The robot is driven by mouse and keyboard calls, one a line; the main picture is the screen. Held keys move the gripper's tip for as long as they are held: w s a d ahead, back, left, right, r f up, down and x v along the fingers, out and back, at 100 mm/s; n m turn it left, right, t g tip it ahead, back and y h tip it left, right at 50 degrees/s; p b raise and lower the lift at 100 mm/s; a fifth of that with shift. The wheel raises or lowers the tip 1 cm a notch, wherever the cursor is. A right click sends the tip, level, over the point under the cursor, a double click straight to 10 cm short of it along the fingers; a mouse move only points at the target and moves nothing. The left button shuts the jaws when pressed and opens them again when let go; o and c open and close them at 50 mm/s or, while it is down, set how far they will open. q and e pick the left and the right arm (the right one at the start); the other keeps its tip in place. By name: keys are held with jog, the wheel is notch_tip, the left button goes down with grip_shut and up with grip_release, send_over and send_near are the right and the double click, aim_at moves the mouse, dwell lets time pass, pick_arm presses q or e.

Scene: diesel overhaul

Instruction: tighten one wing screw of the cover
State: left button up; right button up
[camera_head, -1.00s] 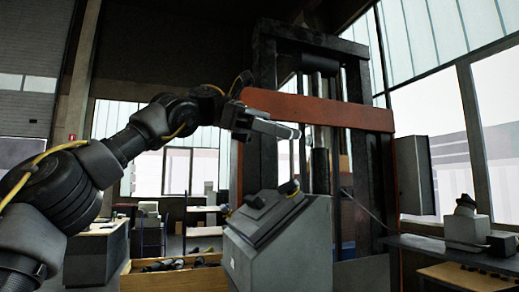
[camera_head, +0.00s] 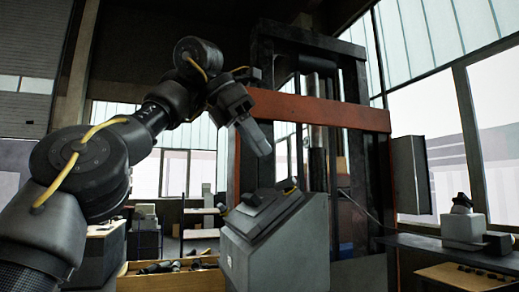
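A grey box-shaped housing (camera_head: 285,245) stands in the middle, with a sloped cover (camera_head: 268,212) on its top. My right gripper is out of view.
A tall dark press frame with an orange crossbeam (camera_head: 335,112) stands behind the housing. A wooden crate (camera_head: 175,280) with dark parts is at the lower left. A dark bench (camera_head: 445,250) with a small grey device (camera_head: 462,227) is at the right.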

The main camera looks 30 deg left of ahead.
pick_arm(q)
jog(key=n+b, duration=0.2)
jog(key=n, duration=0.7)
jog(key=d+f+n+b, duration=0.1)
jog(key=n+b, duration=0.2)
jog(key=n, duration=0.5)
jog(key=w+f+n+b, duration=0.1)
jog(key=n+b, duration=0.1)
jog(key=n, duration=0.7)
jog(key=shift+w+d+f+n, duration=0.1)
jog(key=shift+d+f+n, duration=0.1)
jog(key=shift+f+n, duration=0.1)
jog(key=shift+w+d+f+b, duration=0.15)
jog(key=shift+f+b, duration=0.2)
jog(key=shift+b, duration=0.1)
jog(key=shift+w+d+f, duration=0.1)
jog(key=shift+w+f, duration=0.1)
jog(key=shift+w, duration=0.15)
jog(key=shift+s, duration=0.25)
